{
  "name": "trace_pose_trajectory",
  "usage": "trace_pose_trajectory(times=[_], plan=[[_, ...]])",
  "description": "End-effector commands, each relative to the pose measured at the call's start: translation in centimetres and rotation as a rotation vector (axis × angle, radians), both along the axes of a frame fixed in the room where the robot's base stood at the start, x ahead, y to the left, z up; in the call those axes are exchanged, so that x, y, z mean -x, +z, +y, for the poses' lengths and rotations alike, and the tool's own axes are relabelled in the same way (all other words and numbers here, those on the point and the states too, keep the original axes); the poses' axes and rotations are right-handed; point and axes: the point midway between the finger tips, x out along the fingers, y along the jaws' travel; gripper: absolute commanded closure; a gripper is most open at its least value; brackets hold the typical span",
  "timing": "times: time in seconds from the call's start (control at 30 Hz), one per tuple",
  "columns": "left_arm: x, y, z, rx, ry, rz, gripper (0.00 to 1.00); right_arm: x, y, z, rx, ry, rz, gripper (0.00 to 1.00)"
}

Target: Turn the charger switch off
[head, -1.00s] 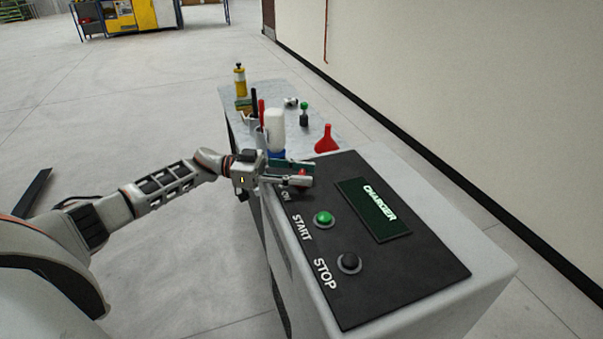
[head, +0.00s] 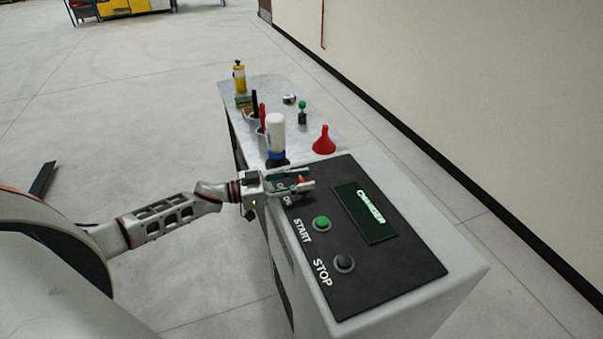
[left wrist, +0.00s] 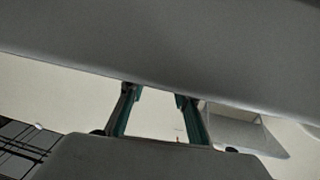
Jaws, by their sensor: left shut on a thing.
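The charger box has a black panel (head: 400,275) with a dark green CHARGER display (head: 365,212), a green START button (head: 321,223) and a black STOP button (head: 344,263). The charger switch (head: 301,180), of which a small red part shows, is at the panel's far left end beside partly covered ON lettering. My left gripper (head: 309,178) reaches over that end from the left and is shut on the switch, one finger on each side. In the left wrist view its two teal fingers (left wrist: 158,98) stand apart; the switch cannot be made out there. My right gripper is not in view.
Behind the charger, a grey table holds a white bottle with a blue base (head: 276,135), a red funnel (head: 323,141), a yellow bottle (head: 240,78) and small tools. A wall (head: 480,80) runs along the right. The floor at left is mostly open.

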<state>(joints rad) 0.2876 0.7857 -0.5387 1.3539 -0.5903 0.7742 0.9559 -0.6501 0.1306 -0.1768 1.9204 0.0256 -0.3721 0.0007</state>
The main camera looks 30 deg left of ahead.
Motion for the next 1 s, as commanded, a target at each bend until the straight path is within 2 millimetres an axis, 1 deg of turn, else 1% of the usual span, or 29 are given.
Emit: trace_pose_trajectory(times=[0.1, 0.3, 0.8, 0.83, 0.9, 1.0], plan=[[0.11, -0.03, -0.09, 0.001, 0.046, 0.001, 0.91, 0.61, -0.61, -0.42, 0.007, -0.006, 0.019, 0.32], [0.07, -0.05, -0.07, 0.001, 0.101, 0.000, 0.91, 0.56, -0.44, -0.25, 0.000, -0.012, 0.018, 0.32], [-0.03, 0.00, 0.00, 0.000, 0.122, -0.002, 0.91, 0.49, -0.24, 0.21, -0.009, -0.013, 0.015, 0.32], [-0.03, 0.00, 0.00, 0.000, 0.122, -0.002, 0.67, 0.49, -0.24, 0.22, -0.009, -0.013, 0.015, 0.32], [-0.04, 0.00, 0.01, 0.000, 0.122, -0.002, 0.51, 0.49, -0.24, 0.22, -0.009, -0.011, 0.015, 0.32], [-0.04, 0.01, 0.01, 0.000, 0.121, -0.002, 0.51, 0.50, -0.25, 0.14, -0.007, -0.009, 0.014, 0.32]])
